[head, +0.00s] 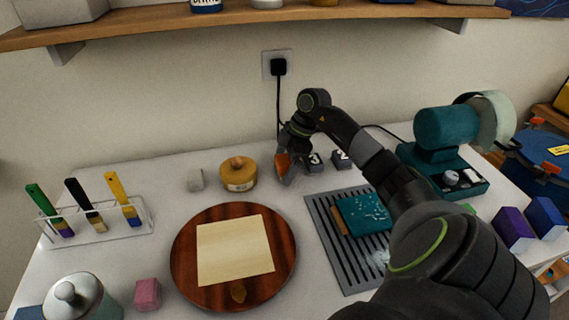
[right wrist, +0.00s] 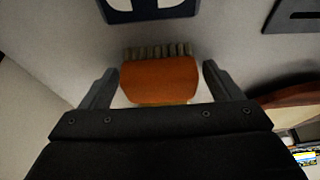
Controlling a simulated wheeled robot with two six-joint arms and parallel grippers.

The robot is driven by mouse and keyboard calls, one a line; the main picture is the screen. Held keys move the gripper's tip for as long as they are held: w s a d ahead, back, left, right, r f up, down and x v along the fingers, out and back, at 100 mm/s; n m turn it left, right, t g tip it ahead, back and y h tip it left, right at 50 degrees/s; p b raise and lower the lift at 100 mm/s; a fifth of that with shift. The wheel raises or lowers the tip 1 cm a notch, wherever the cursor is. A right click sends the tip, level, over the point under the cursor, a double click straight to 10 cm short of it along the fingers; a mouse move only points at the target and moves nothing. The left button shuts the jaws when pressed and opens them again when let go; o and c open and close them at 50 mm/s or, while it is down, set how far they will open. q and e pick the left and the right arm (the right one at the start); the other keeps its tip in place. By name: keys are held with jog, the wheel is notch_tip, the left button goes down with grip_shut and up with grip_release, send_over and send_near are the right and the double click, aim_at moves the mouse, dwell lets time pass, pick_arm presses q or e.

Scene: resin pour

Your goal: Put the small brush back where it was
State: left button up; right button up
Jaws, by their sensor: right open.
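The small brush, with an orange body (right wrist: 158,82) and a row of short grey-brown bristles, shows in the right wrist view between the two fingers of my right gripper (right wrist: 158,72). The fingers stand apart on either side of it, with visible gaps. In the head view the orange brush (head: 282,164) is at the back of the white table, partly hidden by my right gripper (head: 290,158). Whether the brush touches the table is unclear. My left gripper is not in view.
Dark numbered cubes (head: 315,163) sit just right of the gripper. A yellow lidded jar (head: 239,182) and a round wooden board (head: 190,270) are left of it. A grey slotted mat (head: 328,235) and a teal machine (head: 440,130) are right. A brush rack (head: 150,222) stands far left.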

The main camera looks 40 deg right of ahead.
jog(key=b+v, duration=0.1)
jog(key=v, duration=1.1)
dwell(0.4)
